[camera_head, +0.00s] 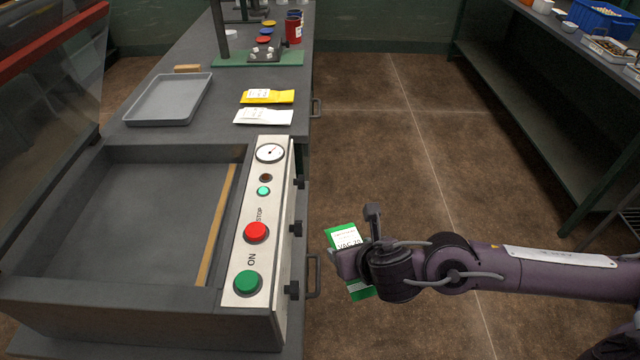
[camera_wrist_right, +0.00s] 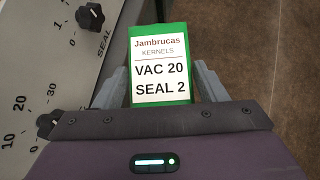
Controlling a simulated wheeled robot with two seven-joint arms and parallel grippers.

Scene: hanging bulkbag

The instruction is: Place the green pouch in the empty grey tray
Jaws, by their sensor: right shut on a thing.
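The green pouch (camera_head: 361,290) with a white label is held by my right gripper (camera_head: 340,262), to the right of the vacuum machine's front face and above the floor. In the right wrist view the pouch (camera_wrist_right: 160,64) lies between the two fingers of the gripper (camera_wrist_right: 163,85), its label reading "Jambrucas KERNELS VAC 20 SEAL 2". The empty grey tray (camera_head: 168,99) lies on the counter beyond the machine, at the upper left. My left gripper is not in view.
The vacuum machine (camera_head: 262,225) has its lid raised and its chamber empty, with several knobs and a handle on its right face. A yellow pouch (camera_head: 267,97) and a white pouch (camera_head: 263,117) lie right of the tray. A shelf (camera_head: 540,110) stands at the right; floor between is clear.

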